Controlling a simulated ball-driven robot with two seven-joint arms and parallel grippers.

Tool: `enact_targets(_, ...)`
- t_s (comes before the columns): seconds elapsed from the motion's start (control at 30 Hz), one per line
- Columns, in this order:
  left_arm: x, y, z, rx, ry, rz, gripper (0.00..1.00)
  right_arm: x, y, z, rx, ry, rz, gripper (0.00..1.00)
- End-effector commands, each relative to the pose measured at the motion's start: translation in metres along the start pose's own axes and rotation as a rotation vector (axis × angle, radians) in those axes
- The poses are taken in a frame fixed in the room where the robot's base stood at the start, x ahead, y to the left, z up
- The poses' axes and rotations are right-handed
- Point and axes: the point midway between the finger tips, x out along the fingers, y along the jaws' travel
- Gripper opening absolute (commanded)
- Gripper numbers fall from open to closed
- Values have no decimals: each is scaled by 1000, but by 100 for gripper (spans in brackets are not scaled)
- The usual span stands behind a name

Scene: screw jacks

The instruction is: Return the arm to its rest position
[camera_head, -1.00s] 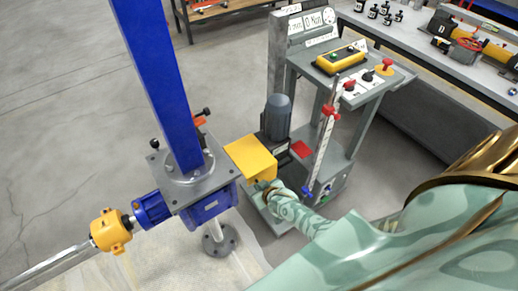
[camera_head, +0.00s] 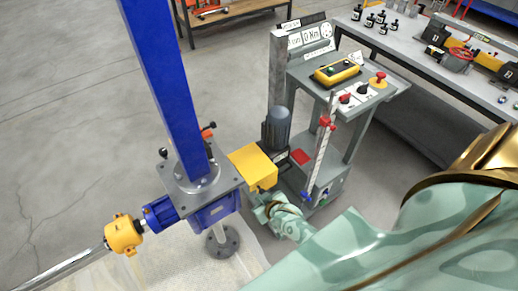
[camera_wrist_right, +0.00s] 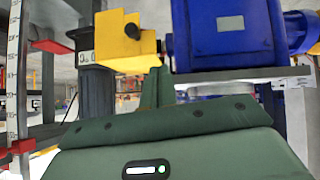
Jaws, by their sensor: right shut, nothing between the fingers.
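My right arm comes in from the lower right in the head view. Its right gripper (camera_head: 264,208) is small and partly hidden by its own wrist, just below the yellow guard (camera_head: 253,166) of the screw jack drive. In the right wrist view, the gripper's green fingers (camera_wrist_right: 158,90) are together and empty, in front of the yellow guard (camera_wrist_right: 124,42) and a blue gearbox (camera_wrist_right: 229,35). I cannot tell whether they touch the guard. The screw jack, with its blue column (camera_head: 168,85) and blue gearbox (camera_head: 214,212), stands upright beside the gripper. My left gripper does not show.
A grey control stand (camera_head: 352,110) with a yellow pendant (camera_head: 338,72), buttons and a red-marked scale stands close behind the gripper. A grey motor (camera_head: 277,128) is beside it. A yellow coupling (camera_head: 123,236) and shaft extend left. A workbench (camera_head: 440,75) is at right. Floor at left is clear.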

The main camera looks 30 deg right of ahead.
Motion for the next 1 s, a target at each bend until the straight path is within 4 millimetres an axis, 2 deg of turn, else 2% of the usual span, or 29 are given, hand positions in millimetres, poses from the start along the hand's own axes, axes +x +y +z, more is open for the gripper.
enact_targets(0.03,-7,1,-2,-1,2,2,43,-12,-2,-2,1,0,0,0)
enact_targets(0.2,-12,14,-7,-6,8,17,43,-28,-7,0,1,1,-1,0)
enact_targets(0.5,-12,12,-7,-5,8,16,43,-30,-8,2,-8,-2,0,0)
enact_targets(0.57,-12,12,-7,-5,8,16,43,-30,-10,13,-15,-25,-6,0)
enact_targets(0.67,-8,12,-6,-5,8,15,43,-29,-24,55,-38,-108,-40,0)
enact_targets(0.77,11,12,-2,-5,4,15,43,-30,-40,133,-79,-235,-85,0)
enact_targets(0.8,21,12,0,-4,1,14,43,-34,-47,170,-99,-293,-105,0)
enact_targets(0.83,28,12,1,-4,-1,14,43,-37,-50,198,-114,-337,-119,0)
enact_targets(0.87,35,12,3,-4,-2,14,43,-42,-54,224,-129,-381,-133,0)
enact_targets(0.9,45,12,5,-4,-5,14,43,-49,-56,260,-148,-438,-149,0)
enact_targets(1.0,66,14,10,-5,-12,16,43,-72,-59,338,-191,-567,-184,0)
